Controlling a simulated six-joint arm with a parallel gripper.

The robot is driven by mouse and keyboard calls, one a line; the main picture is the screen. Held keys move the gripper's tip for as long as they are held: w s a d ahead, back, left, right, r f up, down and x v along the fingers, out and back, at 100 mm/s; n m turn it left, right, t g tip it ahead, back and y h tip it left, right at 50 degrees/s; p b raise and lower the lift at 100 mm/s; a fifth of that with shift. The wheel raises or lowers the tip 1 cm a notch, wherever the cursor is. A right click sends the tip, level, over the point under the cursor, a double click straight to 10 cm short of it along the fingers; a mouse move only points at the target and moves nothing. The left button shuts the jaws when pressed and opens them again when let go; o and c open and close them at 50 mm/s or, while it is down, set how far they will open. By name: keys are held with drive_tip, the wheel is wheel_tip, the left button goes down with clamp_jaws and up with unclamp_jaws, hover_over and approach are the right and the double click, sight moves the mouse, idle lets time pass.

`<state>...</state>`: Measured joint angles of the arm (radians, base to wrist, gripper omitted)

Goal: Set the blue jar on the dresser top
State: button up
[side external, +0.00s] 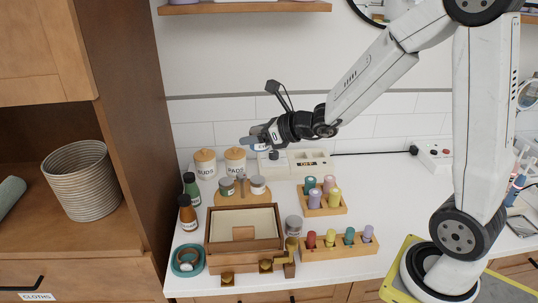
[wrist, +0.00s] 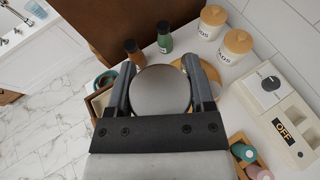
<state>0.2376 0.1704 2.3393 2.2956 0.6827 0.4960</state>
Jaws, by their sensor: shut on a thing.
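My gripper (side external: 262,137) is shut and held level above the back of the white top (side external: 380,180), reaching left. In the wrist view my gripper (wrist: 162,80) has its two fingers on either side of a round thing with a smooth grey lid (wrist: 160,93), which fills the gap. Only this lid shows there, so the body's colour is hidden. In the side view a small bluish part (side external: 250,141) shows at the fingertips, taken to be the blue jar. It is clear of the surface.
Two lidded canisters (side external: 205,163) stand at the back, below my gripper. Grey-lidded jars (side external: 226,186) stand on a round board. Bare top lies at right.

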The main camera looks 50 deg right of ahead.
drive_tip(key=s+f+n+g+y, duration=0.4)
drive_tip(key=s+f+n+g, duration=0.3)
drive_tip(key=s+n+g, duration=0.4)
drive_tip(key=s+f+n+g+y, duration=0.4)
drive_tip(key=s+f+n+g, duration=0.4)
drive_tip(key=s, duration=0.5)
drive_tip(key=s+d+n+g+h, duration=0.7)
drive_tip(key=s+d+n+h, duration=0.2)
drive_tip(key=s+n, duration=0.2)
drive_tip(key=s+d+r+n+t+h, duration=0.1)
drive_tip(key=d+n+h, duration=0.4)
drive_tip(key=d+h, duration=0.1)
drive_tip(key=d+r+n+t+h, duration=0.1)
drive_tip(key=d+n+t+h, duration=0.1)
drive_tip(key=d+n+h, duration=0.4)
drive_tip(key=shift+s+d+r+n+t, duration=0.25)
drive_tip(key=shift+s+d+n+t, duration=0.05)
drive_tip(key=shift+s+d, duration=0.1)
drive_tip(key=shift+w, duration=0.1)
